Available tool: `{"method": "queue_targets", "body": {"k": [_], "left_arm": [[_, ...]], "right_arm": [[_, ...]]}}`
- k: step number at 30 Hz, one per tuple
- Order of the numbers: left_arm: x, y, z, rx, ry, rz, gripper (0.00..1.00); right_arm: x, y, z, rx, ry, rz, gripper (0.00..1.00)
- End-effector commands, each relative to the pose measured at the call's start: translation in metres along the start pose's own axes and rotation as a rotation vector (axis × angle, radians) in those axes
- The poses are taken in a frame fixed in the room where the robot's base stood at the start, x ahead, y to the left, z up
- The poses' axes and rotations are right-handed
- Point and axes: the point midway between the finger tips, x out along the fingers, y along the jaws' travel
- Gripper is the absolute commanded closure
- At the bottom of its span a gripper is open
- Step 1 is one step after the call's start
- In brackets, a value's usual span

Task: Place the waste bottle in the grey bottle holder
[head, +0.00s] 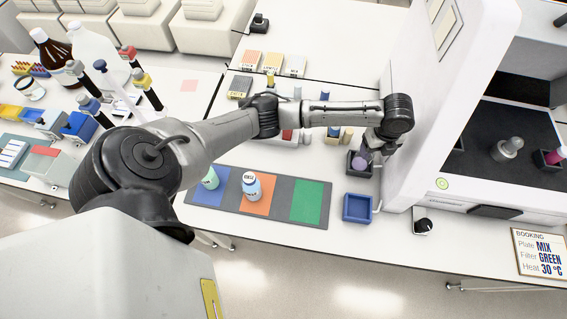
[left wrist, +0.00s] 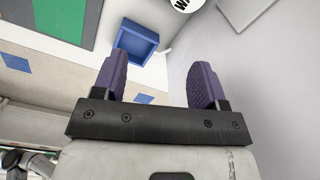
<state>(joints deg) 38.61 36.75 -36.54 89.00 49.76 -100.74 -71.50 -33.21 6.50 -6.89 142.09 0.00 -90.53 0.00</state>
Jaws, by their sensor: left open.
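My left gripper (left wrist: 158,88) is open in the left wrist view, with two purple fingers apart and nothing between them. In the head view its arm reaches across the bench and bends down at the wrist, where a purple part (head: 360,160) shows. A dark grey square holder (head: 366,173) stands there, partly hidden. A white disc with black letters, cut off at "WA" (left wrist: 184,3), shows beyond the fingertips at the top of the wrist view. It looks like the waste bottle's top; its body is hidden. I cannot tell whether it is in the holder. My right gripper is not in view.
A blue square tray (head: 357,208) is in front of the holder. Left of it, a grey mat with coloured squares (head: 233,207) carries a white-and-blue bottle (head: 251,187) and a greenish bottle (head: 210,178). The white machine (head: 415,170) rises close on the right.

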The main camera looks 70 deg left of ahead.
Motion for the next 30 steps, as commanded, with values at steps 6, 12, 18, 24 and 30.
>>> {"method": "queue_targets", "body": {"k": [6,12,18,24,30], "left_arm": [[0.071,0.073,-0.097,-0.254,0.083,-0.067,0.34],[0.093,0.15,-0.15,-0.633,0.174,-0.13,0.34],[0.088,0.224,-0.163,-1.059,0.22,-0.179,0.34],[0.074,0.278,-0.156,-1.383,0.213,-0.222,0.34],[0.065,0.304,-0.148,-1.538,0.194,-0.252,0.34]], "right_arm": [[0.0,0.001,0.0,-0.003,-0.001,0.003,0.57],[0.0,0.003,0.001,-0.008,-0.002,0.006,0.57],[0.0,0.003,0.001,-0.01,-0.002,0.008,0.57],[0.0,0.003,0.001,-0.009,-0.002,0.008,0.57],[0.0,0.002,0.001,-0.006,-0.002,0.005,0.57]]}}
